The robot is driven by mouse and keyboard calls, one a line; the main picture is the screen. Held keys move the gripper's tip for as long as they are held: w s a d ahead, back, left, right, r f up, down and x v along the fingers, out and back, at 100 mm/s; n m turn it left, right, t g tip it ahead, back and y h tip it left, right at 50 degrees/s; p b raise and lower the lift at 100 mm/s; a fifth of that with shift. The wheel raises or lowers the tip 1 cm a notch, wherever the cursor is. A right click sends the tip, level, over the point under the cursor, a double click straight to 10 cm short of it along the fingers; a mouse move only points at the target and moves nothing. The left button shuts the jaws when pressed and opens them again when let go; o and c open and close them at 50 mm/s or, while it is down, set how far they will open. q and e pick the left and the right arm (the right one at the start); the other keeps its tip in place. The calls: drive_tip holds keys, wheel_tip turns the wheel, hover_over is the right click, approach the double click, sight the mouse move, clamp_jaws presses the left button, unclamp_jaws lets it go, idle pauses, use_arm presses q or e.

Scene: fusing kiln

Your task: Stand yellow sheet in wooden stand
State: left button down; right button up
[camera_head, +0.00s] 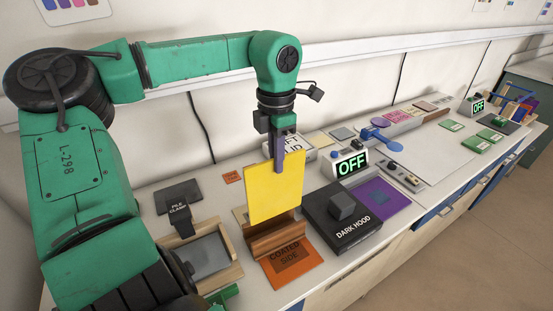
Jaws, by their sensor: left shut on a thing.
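My left gripper (281,153) points down, shut on the upper edge of a yellow sheet (274,190). The sheet hangs upright, slightly tilted in the picture. The wooden stand (277,238) is a brown grooved block directly below the sheet, at the back of an orange mat marked "COATED SIDE" (290,270). The sheet's lower edge overlaps the top of the stand in the picture; I cannot tell whether it is in the groove or just above it.
An "OFF" display (352,165) stands behind the hood.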

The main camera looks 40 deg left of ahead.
sight(276, 193)
use_arm(q)
drive_tip(key=shift+f+b, duration=4.4)
drive_tip(key=shift+f, duration=1.25)
drive_tip(key=shift+w+a+r+p, duration=0.15)
drive_tip(key=shift+a+p, duration=0.1)
drive_tip(key=shift+p, duration=0.2)
drive_tip(key=shift+w+a+h+p, duration=0.1)
drive_tip(key=shift+a+h+p, duration=0.5)
drive_tip(key=shift+a, duration=0.05)
drive_tip(key=shift+w+a+f, duration=0.1)
drive_tip(key=shift+a+f, duration=0.1)
